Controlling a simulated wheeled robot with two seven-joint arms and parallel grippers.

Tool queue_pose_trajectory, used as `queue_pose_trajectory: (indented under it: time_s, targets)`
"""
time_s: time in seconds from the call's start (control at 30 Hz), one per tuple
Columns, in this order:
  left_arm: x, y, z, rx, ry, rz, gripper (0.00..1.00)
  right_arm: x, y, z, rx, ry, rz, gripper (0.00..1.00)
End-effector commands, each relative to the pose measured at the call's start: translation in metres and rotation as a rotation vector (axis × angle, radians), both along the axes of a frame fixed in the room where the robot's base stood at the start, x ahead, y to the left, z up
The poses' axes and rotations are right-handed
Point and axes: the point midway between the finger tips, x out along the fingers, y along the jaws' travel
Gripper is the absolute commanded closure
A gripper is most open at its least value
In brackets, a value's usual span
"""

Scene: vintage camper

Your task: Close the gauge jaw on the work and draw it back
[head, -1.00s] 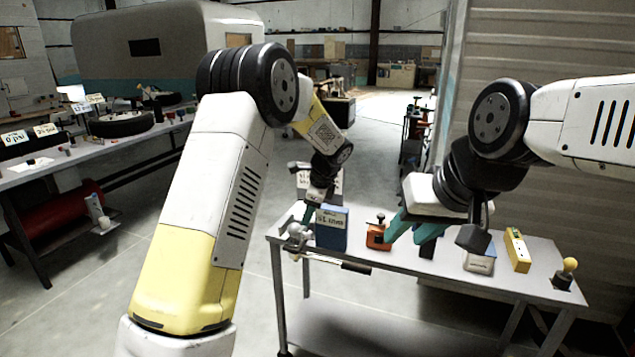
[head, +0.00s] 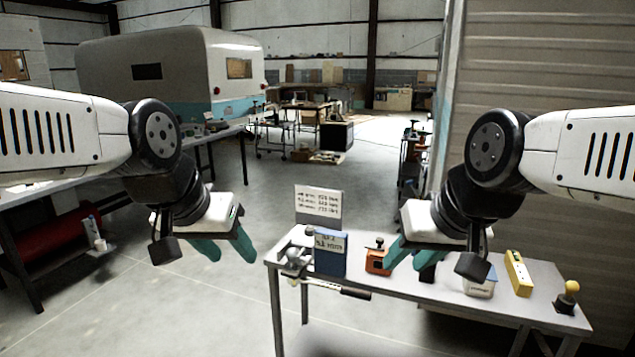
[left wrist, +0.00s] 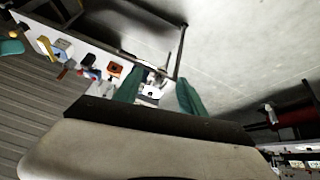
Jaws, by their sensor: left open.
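A silver-grey metal fixture with a rounded top (head: 295,262) sits at the left corner of the work table; I take it for the gauge, but its jaw is too small to read. A dark-ended bar (head: 342,289) runs along the table's front edge beside it. My left gripper (head: 230,250) is open and empty, left of the table and apart from the fixture. In the left wrist view its teal fingers (left wrist: 158,92) stand wide apart, with the pale fixture (left wrist: 153,86) seen beyond them. My right gripper (head: 408,262) hangs over the table, its fingers apart, near an orange device (head: 378,262).
The table (head: 405,285) also carries a blue labelled box (head: 330,254), a sign (head: 318,204), a white box (head: 480,283), a yellow block (head: 518,273) and a yellow-knobbed piece (head: 567,297). A ribbed wall (head: 545,75) stands at right.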

Motion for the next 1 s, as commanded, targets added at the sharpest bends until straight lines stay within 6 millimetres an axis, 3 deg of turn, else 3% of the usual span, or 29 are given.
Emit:
queue_pose_trajectory:
  time_s: [0.2,1.0]
  targets:
    - [-0.018,-0.001,-0.004,-0.058,-0.009,0.07,0.52,0.0,0.0,0.0,0.0,0.0,0.0,0.64]
    - [-0.018,-0.001,-0.004,-0.057,-0.01,0.069,0.52,0.0,0.0,0.0,0.0,0.0,0.0,0.64]
